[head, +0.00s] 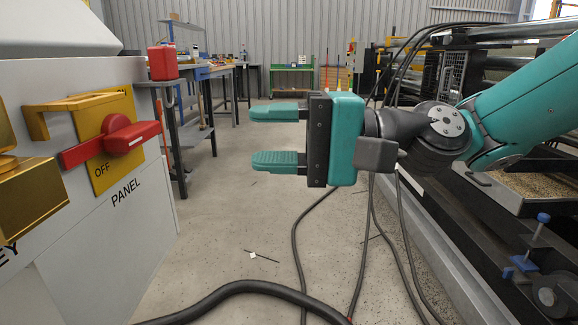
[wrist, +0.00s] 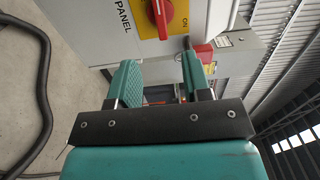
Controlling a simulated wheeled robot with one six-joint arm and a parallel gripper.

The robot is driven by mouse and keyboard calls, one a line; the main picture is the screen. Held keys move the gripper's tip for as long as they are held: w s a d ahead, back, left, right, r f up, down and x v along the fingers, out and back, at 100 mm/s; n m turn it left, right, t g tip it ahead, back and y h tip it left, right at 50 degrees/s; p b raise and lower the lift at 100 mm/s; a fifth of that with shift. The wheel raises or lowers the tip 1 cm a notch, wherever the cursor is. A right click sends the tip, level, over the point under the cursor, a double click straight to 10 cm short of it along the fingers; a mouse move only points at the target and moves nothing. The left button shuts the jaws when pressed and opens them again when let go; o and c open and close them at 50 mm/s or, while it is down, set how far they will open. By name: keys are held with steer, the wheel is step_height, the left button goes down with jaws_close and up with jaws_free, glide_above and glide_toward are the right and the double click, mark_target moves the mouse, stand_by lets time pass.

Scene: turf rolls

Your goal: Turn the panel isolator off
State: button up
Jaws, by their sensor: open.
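The panel isolator's red handle (head: 122,139) sits on a yellow plate (head: 103,176) on the grey cabinet at left. ON is lettered at the plate's top, OFF at its bottom, PANEL below. The handle lies roughly level across the plate, between the two words. In the wrist view the red handle (wrist: 160,16) shows at the top, partly cut off, beyond the finger tips. My gripper (head: 252,137) is open and empty, to the right of the handle and apart from it, its fingers pointing left towards the cabinet. Its fingers also show in the wrist view (wrist: 158,66).
A yellow bracket (head: 72,106) juts out just above and left of the handle. A brass-coloured block (head: 35,197) stands out at the left edge. A red can (head: 162,62) stands behind the cabinet. Dark cables (head: 255,287) cross the floor. Machinery lines the right side.

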steer(key=d+b, duration=0.1)
steer(key=b, duration=0.1)
steer(key=d+b, duration=0.1)
steer(key=b, duration=0.2)
steer(key=shift+s, duration=0.25)
steer(key=s+d+f+n+g+h+p, duration=0.1)
steer(key=s+d+f+n+h+p, duration=0.8)
steer(key=s+d+h+p, duration=0.4)
step_height(320, 180, up, 35)
steer(key=w+m+p, duration=0.1)
steer(key=p, duration=3.4)
steer(key=shift+a+r+h+p, duration=0.2)
steer(key=shift+a+h+p, duration=0.15)
steer(key=shift+a+h, duration=0.1)
